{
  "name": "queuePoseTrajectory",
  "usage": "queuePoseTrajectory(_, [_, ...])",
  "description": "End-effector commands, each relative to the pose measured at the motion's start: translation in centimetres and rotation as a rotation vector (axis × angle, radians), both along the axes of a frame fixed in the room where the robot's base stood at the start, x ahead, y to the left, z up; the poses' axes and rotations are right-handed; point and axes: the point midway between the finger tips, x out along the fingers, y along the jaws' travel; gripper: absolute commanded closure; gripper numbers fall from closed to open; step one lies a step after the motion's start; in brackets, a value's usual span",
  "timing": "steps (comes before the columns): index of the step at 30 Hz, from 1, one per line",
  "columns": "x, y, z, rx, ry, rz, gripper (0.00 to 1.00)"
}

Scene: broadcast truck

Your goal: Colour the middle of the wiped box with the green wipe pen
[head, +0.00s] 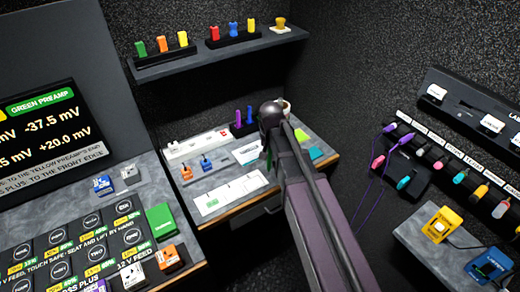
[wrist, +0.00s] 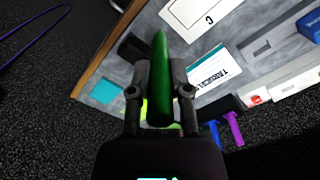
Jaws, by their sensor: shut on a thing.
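My gripper (wrist: 159,92) is shut on the green wipe pen (wrist: 160,75), which lies between its two fingers above the desk. A white card with printed boxes (head: 231,193) lies flat near the desk's front edge, left of and below the pen in the picture. Part of a white card marked C (wrist: 198,14) shows at the top of the wrist view, apart from the pen. I cannot tell which box is wiped.
The desk (head: 246,207) also holds a smaller printed card (wrist: 212,75), a white strip (head: 197,146), and small orange (head: 187,173) and blue (head: 206,164) blocks. Purple (wrist: 235,130) and blue (wrist: 214,133) pens stand at the back. A cyan note (wrist: 102,92) lies on the other side.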

Motion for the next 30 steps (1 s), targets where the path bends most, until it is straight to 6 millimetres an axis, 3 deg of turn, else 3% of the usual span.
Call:
queuePoseTrajectory(9, [2.0,2.9,0.6,0.0,0.0,-0.02,1.0])
queuePoseTrajectory(22, [2.1,2.9,0.5,0.0,0.0,-0.023,1.0])
queuePoseTrajectory(30, [2.0,2.9,-1.5,0.0,0.0,-0.023,1.0])
